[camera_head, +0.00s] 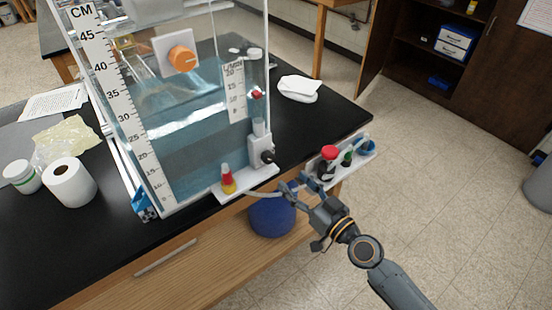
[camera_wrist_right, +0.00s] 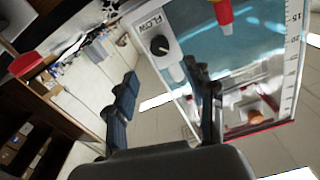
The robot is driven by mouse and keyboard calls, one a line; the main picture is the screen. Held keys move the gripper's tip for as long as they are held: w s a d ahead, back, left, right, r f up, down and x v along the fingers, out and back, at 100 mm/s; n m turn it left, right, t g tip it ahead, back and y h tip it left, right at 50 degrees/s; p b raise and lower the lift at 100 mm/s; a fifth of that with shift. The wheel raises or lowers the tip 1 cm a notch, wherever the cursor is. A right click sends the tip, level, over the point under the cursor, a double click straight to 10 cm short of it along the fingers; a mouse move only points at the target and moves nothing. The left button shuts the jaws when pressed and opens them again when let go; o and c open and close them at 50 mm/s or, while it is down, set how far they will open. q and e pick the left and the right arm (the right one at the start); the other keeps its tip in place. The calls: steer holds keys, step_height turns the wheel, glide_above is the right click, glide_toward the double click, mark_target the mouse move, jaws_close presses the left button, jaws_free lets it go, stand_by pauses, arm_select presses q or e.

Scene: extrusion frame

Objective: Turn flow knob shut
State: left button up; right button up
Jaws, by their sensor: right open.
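The flow knob (camera_head: 268,157) is a small black knob on the white flow meter block (camera_head: 259,147) at the lower right corner of the clear water tank (camera_head: 185,120). In the right wrist view the black flow knob (camera_wrist_right: 159,45) sits on a white plate just below the word FLOW. My right gripper (camera_head: 293,186) is just in front of and below the knob in the head view, apart from it. In the right wrist view the gripper (camera_wrist_right: 164,74) is open, its fingers spread on either side below the knob, with nothing between them. My left gripper is not in view.
A red and yellow fitting (camera_head: 228,180) stands left of the knob on a white ledge. A small shelf (camera_head: 350,158) with red, green and blue items is at the right. A blue round container (camera_head: 272,216) is below. A paper roll (camera_head: 69,182) stands on the black benchtop.

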mark_target(271, 160)
steer(key=x, duration=0.9)
steer(key=shift+w+a, duration=0.1)
steer(key=shift+w, duration=0.1)
steer(key=shift+w+a, duration=0.25)
steer(key=shift+w, duration=0.05)
jaws_close()
